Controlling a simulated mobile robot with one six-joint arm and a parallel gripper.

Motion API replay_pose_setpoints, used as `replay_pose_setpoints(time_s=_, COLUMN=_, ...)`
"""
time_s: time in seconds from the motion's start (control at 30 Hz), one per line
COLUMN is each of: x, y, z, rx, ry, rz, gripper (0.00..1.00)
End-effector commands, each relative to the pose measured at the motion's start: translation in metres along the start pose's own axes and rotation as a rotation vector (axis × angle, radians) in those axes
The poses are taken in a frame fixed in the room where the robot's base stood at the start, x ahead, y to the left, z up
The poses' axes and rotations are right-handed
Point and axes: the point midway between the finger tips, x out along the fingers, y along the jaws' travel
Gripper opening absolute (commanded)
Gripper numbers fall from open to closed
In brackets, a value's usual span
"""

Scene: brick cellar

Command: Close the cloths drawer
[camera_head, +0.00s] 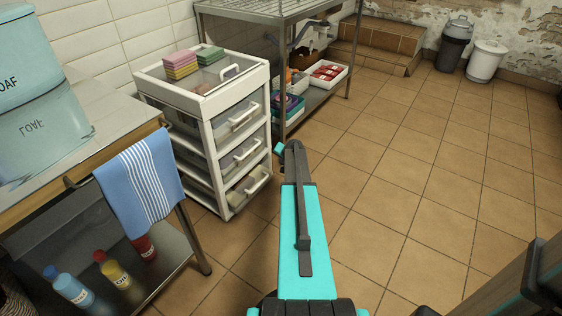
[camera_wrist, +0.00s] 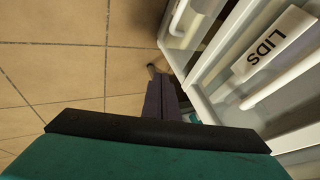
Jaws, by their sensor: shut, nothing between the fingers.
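The white drawer unit (camera_head: 206,137) stands against the tiled wall, with several clear-fronted drawers and white bar handles. Its lowest drawer (camera_head: 248,187) seems to stick out slightly, with pale contents; the upper ones look flush or nearly so. I cannot read a cloths label in either view. In the wrist view a drawer front with a LIDS label (camera_wrist: 272,45) and a white handle (camera_wrist: 285,82) is close on the right. My gripper (camera_wrist: 153,71) is shut and empty, beside the unit's front, near another white handle (camera_wrist: 180,17). In the head view my arm hides most of it.
Coloured sponges (camera_head: 181,64) lie on the unit's top. A bench with a blue striped towel (camera_head: 141,186) and bottles (camera_head: 112,270) below is at left. A metal rack (camera_head: 318,101) with crates stands behind the unit. The tiled floor (camera_head: 400,170) at right is clear; bins are far back.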

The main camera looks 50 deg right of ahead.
Motion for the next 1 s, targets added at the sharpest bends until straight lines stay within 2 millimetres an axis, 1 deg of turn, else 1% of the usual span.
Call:
replay_pose_setpoints(time_s=0.1, x=-0.005, y=0.0, z=0.0, rx=0.0, ry=0.0, rz=0.0, gripper=0.0)
replay_pose_setpoints(time_s=0.4, x=-0.005, y=-0.001, z=0.0, rx=-0.001, ry=-0.001, rz=0.0, gripper=0.0)
replay_pose_setpoints(time_s=0.43, x=-0.005, y=-0.001, z=0.001, rx=-0.001, ry=-0.001, rz=-0.001, gripper=0.03)
replay_pose_setpoints(time_s=0.53, x=-0.005, y=-0.002, z=0.004, rx=-0.005, ry=-0.004, rz=0.0, gripper=0.2)
replay_pose_setpoints(time_s=0.63, x=-0.004, y=-0.006, z=0.017, rx=-0.019, ry=-0.02, rz=0.002, gripper=0.22)
replay_pose_setpoints(time_s=0.67, x=-0.003, y=-0.008, z=0.024, rx=-0.027, ry=-0.028, rz=0.003, gripper=0.22)
replay_pose_setpoints(time_s=0.77, x=-0.001, y=-0.016, z=0.056, rx=-0.063, ry=-0.068, rz=0.009, gripper=0.22)
replay_pose_setpoints(time_s=0.87, x=0.001, y=-0.025, z=0.103, rx=-0.116, ry=-0.126, rz=0.017, gripper=0.22)
replay_pose_setpoints(time_s=0.9, x=0.001, y=-0.029, z=0.125, rx=-0.142, ry=-0.153, rz=0.022, gripper=0.22)
replay_pose_setpoints(time_s=0.97, x=0.0, y=-0.034, z=0.161, rx=-0.187, ry=-0.198, rz=0.03, gripper=0.22)
replay_pose_setpoints(time_s=1.0, x=-0.002, y=-0.036, z=0.186, rx=-0.217, ry=-0.228, rz=0.035, gripper=0.22)
